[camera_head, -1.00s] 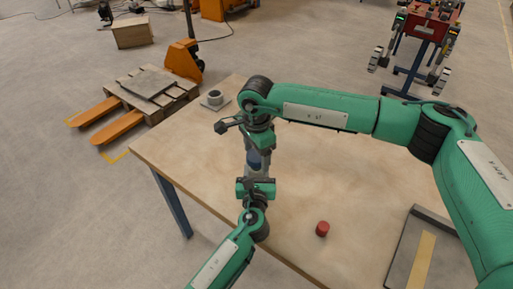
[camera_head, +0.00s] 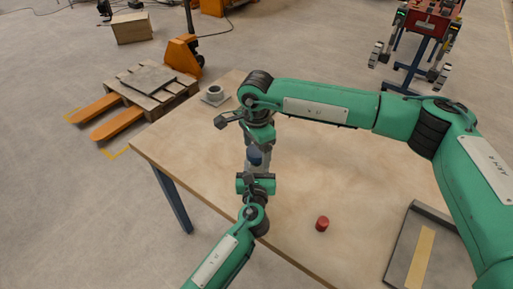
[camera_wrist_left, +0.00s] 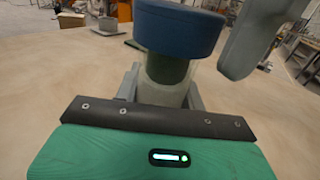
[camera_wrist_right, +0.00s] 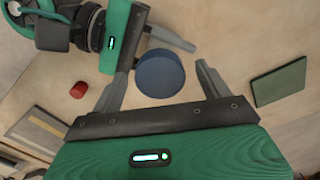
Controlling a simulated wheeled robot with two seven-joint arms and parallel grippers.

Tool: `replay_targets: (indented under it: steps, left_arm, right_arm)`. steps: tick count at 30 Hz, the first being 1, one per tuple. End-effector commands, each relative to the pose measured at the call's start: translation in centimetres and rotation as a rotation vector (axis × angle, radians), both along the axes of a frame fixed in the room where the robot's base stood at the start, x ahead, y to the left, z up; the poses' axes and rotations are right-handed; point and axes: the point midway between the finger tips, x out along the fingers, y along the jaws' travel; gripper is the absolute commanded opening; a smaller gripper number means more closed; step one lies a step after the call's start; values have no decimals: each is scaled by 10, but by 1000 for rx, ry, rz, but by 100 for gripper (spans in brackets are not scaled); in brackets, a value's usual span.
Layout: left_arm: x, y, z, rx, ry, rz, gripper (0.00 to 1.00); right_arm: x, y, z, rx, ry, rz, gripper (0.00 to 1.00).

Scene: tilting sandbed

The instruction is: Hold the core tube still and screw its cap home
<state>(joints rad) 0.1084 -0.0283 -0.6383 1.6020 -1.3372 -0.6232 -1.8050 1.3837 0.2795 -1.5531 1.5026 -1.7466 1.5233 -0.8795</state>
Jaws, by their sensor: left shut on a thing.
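The core tube (camera_wrist_left: 167,80) is upright and pale, with something dark green inside, in the left wrist view. A round blue cap (camera_wrist_left: 178,25) sits on its top; how far it is screwed on cannot be told. My left gripper (camera_head: 257,178) is shut on the tube below the cap. My right gripper (camera_wrist_right: 160,88) is above, pointing down, with its fingers open on either side of the blue cap (camera_wrist_right: 160,73). Gaps show between the fingers and the cap. In the head view the blue cap (camera_head: 253,158) is partly hidden by my right gripper.
A small red cylinder (camera_head: 322,223) stands on the table (camera_head: 350,180). A grey tray with a yellow strip (camera_head: 424,258) lies at the right. A grey ring on a plate (camera_head: 215,93) is at the far left corner. A flat green pad (camera_wrist_right: 280,82) shows in the right wrist view.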

Motion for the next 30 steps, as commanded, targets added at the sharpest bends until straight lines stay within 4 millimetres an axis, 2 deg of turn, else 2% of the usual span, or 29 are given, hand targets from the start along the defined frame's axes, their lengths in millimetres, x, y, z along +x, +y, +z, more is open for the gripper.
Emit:
replay_targets:
  steps: [8,11,21,25,30]
  left_arm:
    - [0,0,0,0,0,0,0]
    - [0,0,0,0,0,0,0]
    - [0,0,0,0,0,0,0]
    - [0,0,0,0,0,0,0]
    - [0,0,0,0,0,0,0]
  right_arm:
    - [1,0,7,1,-2,0,78]
    - [1,0,22,1,-3,0,78]
    - [0,0,92,2,-3,1,78]
    - [1,0,110,1,-1,0,78]
    - [0,0,119,0,0,0,78]
